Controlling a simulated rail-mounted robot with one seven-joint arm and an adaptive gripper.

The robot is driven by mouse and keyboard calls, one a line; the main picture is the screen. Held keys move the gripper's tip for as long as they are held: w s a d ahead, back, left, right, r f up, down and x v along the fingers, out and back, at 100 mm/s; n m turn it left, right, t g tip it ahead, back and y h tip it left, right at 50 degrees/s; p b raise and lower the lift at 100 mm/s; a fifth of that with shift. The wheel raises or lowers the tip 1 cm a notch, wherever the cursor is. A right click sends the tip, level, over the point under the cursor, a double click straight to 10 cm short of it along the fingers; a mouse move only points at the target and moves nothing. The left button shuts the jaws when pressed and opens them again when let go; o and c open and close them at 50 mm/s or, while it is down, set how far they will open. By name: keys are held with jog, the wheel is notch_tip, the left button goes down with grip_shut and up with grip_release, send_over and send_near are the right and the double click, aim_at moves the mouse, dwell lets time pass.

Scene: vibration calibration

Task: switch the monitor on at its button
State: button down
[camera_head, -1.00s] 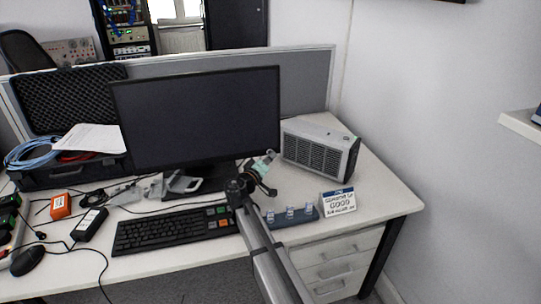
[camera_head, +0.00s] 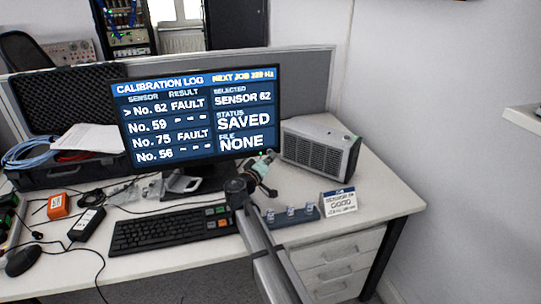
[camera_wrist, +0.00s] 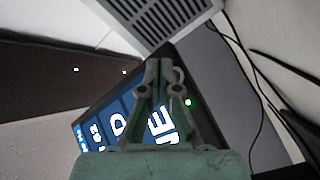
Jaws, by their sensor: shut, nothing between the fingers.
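The monitor (camera_head: 196,118) stands upright on the desk with its screen lit. It shows a calibration log: No. 62 FAULT, No. 59 dashes, No. 75 FAULT, No. 56 dashes, selected SENSOR 62, status SAVED, file NONE. My gripper (camera_head: 264,163) is at the monitor's lower right corner. In the wrist view my gripper (camera_wrist: 160,66) is shut and empty, its tips over the frame edge beside the lit screen (camera_wrist: 162,128). A small green light (camera_wrist: 187,102) glows on the frame close to the fingers. I cannot tell whether the tips touch the button, which is not distinct.
A grey vented box (camera_head: 318,145) stands right of the monitor. A keyboard (camera_head: 172,229), a blue holder (camera_head: 291,217) with small pieces and a sign (camera_head: 339,202) lie in front. Cables and an open black case (camera_head: 70,173) crowd the left. The desk's right end is clear.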

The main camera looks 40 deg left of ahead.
jog(key=s+d, duration=0.1)
jog(key=s+d+b, duration=0.1)
jog(key=d, duration=0.1)
jog(key=s+d+b, duration=0.1)
jog(key=d, duration=0.1)
jog(key=shift+s+r, duration=0.2)
jog(key=shift+r, duration=0.1)
dwell(0.4)
